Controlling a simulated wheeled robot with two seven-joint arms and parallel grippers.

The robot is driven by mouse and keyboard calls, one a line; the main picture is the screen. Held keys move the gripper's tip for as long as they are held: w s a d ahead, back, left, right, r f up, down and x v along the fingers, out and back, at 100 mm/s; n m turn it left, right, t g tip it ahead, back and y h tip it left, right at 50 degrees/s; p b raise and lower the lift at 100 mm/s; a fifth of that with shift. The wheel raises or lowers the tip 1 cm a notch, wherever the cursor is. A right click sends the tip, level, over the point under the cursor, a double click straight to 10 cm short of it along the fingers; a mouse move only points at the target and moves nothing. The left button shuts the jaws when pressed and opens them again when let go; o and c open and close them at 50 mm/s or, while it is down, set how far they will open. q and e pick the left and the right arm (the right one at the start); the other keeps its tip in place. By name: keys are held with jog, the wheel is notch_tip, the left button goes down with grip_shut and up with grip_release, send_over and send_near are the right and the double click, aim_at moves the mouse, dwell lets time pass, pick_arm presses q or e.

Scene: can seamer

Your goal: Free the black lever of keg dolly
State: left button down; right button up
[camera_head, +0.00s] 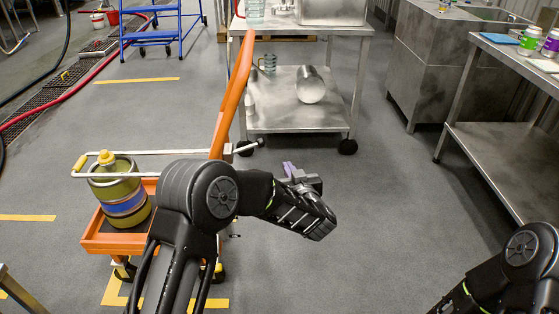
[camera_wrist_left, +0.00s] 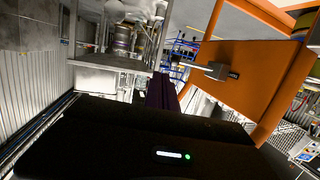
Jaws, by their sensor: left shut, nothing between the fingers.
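The orange keg dolly (camera_head: 104,242) stands at the left in the head view, with a tall orange upright (camera_head: 232,95). A keg (camera_head: 122,190) with a blue band and yellow top sits on it. My left gripper (camera_head: 289,168) is right of the upright, with purple fingers shut and empty. In the left wrist view its fingers (camera_wrist_left: 163,91) point towards the scene, left of the orange panel (camera_wrist_left: 260,62). A small grey and dark fitting (camera_wrist_left: 222,72) shows on that panel. I cannot tell whether it is the black lever. My right gripper is out of view.
A steel cart (camera_head: 300,128) with a metal cylinder (camera_head: 310,85) on its lower shelf stands behind. Steel benches (camera_head: 510,160) line the right side. A blue ladder (camera_head: 150,38) stands at the back left. The grey floor (camera_head: 395,210) right of my left gripper is clear.

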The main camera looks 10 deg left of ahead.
pick_arm(q)
jog(key=shift+s+d+r, duration=0.25)
jog(key=shift+s+d, duration=0.7)
jog(key=shift+d, duration=0.05)
